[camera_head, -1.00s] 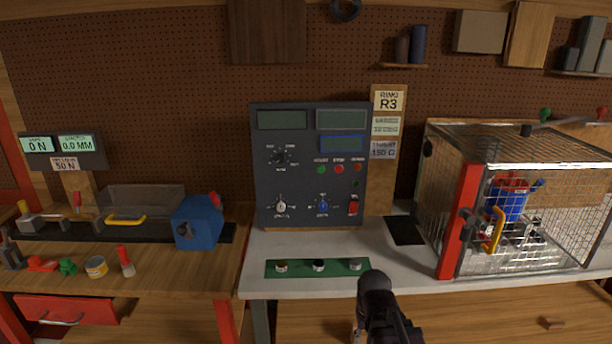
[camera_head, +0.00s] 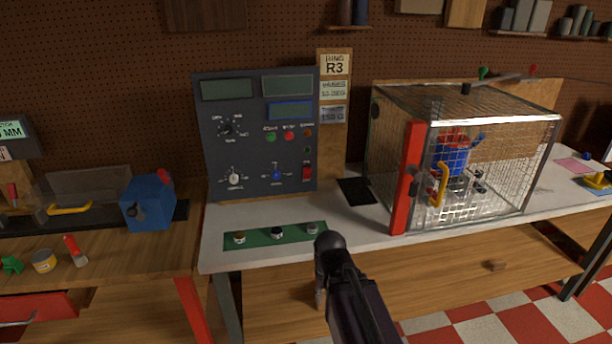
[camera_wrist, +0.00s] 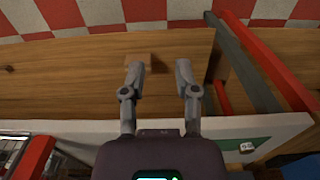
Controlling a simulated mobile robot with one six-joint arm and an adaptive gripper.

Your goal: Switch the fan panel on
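The fan panel (camera_head: 256,135) is a dark grey upright box at the back of the white bench. Its displays are blank. A red switch (camera_head: 306,173) sits at its lower right; its position is too small to tell. Green and red buttons and a dial (camera_head: 226,128) are above, with a white knob (camera_head: 234,177) and a blue knob (camera_head: 277,174) below. My gripper (camera_wrist: 159,70) is open and empty in the wrist view, above the bench's wooden front and apart from the panel. In the head view my arm is in front of the bench and the fingers are not clearly visible.
A mesh cage (camera_head: 480,165) with a red post and yellow handle stands right of the panel, holding a blue and red rotor. A green strip (camera_head: 260,246) with several small parts lies before the panel. A blue box (camera_head: 147,203) is left. Bare bench lies between strip and panel.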

